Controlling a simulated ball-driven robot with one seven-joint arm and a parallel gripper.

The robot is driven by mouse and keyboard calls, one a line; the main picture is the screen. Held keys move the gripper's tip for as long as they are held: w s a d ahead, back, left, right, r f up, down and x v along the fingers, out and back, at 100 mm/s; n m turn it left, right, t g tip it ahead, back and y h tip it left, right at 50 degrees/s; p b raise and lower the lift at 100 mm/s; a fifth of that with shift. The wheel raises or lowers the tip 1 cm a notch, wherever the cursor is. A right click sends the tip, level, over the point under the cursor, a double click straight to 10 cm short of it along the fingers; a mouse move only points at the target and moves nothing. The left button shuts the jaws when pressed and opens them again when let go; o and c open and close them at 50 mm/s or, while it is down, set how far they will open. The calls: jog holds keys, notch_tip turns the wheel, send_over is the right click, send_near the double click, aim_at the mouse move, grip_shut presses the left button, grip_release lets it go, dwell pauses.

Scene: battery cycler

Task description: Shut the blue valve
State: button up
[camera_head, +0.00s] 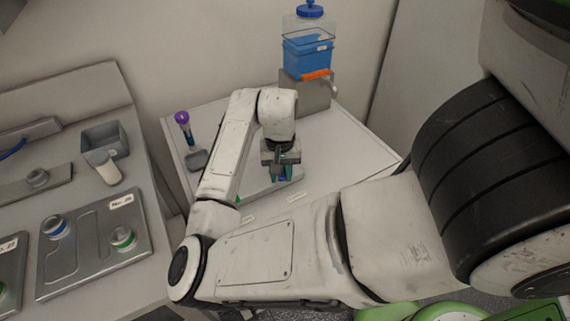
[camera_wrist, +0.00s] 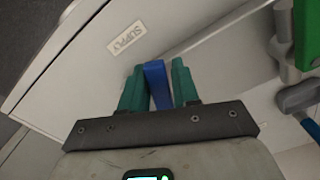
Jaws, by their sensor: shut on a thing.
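The blue valve's handle (camera_wrist: 156,84) is a blue bar in the wrist view. It stands between the two green fingers of my gripper (camera_wrist: 157,88), which are shut on it. In the head view my gripper (camera_head: 284,174) is low over the white bench top, and the blue handle is mostly hidden by the fingers. The valve's body is hidden, so I cannot tell how far the handle is turned.
A green handle (camera_wrist: 306,35) on a grey fitting is at the right. A blue container (camera_head: 307,56) stands on a grey box with an orange handle (camera_head: 315,75).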

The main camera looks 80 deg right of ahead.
jog(key=shift+w+a+m, duration=0.15)
jog(key=shift+w+m, duration=0.45)
jog(key=shift+m, duration=0.1)
jog(key=shift+w+m+b, duration=0.4)
jog(key=shift+w+m, duration=0.1)
jog(key=shift+m, duration=0.4)
jog(key=o, duration=0.4)
jog(key=shift+w+d+m+b, duration=0.2)
jog(key=shift+w+m+b, duration=0.15)
jog(key=shift+w+m, duration=0.65)
jog(key=shift+m, duration=0.7)
jog(key=c, duration=0.4)
jog(key=shift+w+m, duration=0.2)
jog(key=shift+m, duration=0.5)
jog(key=shift+d+b, duration=0.1)
jog(key=shift+b, duration=0.2)
